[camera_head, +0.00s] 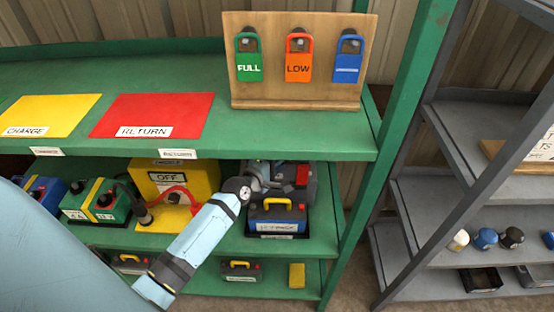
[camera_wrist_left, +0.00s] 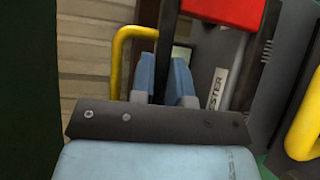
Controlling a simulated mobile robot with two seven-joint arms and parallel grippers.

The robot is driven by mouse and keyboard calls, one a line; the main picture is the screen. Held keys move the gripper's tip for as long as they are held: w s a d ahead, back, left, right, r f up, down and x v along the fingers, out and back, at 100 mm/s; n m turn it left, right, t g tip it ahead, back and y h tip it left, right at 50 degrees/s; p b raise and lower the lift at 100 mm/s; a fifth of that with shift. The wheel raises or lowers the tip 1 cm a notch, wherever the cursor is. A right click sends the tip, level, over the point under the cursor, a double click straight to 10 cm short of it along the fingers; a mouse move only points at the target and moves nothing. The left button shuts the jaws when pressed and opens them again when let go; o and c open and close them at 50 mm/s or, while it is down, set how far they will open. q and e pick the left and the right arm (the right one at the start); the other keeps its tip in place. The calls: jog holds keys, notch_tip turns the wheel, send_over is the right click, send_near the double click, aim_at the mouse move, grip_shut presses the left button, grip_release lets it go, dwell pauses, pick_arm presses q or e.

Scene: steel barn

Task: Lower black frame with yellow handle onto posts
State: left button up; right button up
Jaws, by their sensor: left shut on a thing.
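My left gripper (camera_wrist_left: 167,70) is shut on a dark bar (camera_wrist_left: 168,30), seen between its blue fingers in the left wrist view. I take this bar to be part of the black frame. A yellow handle (camera_wrist_left: 121,62) curves just left of the fingers; its join to the bar is hidden. In the head view my left arm reaches into the middle shelf, and its wrist hides most of the grip. A grey device with a red part (camera_head: 302,174) is behind it. A blue battery with a yellow handle (camera_head: 277,215) stands just below. I cannot make out the posts.
A grey tester with a label (camera_wrist_left: 218,88) is close to the fingers. Another yellow handle (camera_wrist_left: 304,135) is at right. A yellow OFF box (camera_head: 190,176) and a green battery (camera_head: 95,202) stand left on the shelf (camera_head: 315,240). The green upright (camera_head: 370,190) bounds the right side.

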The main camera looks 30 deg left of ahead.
pick_arm(q)
jog(key=shift+s+d, duration=0.4)
jog(key=shift+s, duration=0.25)
jog(key=shift+f, duration=0.1)
jog(key=shift+o, duration=0.7)
jog(key=shift+s+d+f+p, duration=0.15)
jog(key=shift+s+d+p, duration=0.15)
jog(key=shift+s, duration=0.2)
jog(key=shift+s+d+f+p, duration=0.15)
jog(key=shift+s+d, duration=0.15)
jog(key=shift+s, duration=0.2)
jog(key=shift+o, duration=0.3)
jog(key=shift+o, duration=0.9)
jog(key=shift+s+d+f, duration=0.45)
jog(key=shift+s+d, duration=0.05)
jog(key=shift+s, duration=0.3)
jog(key=shift+f, duration=0.1)
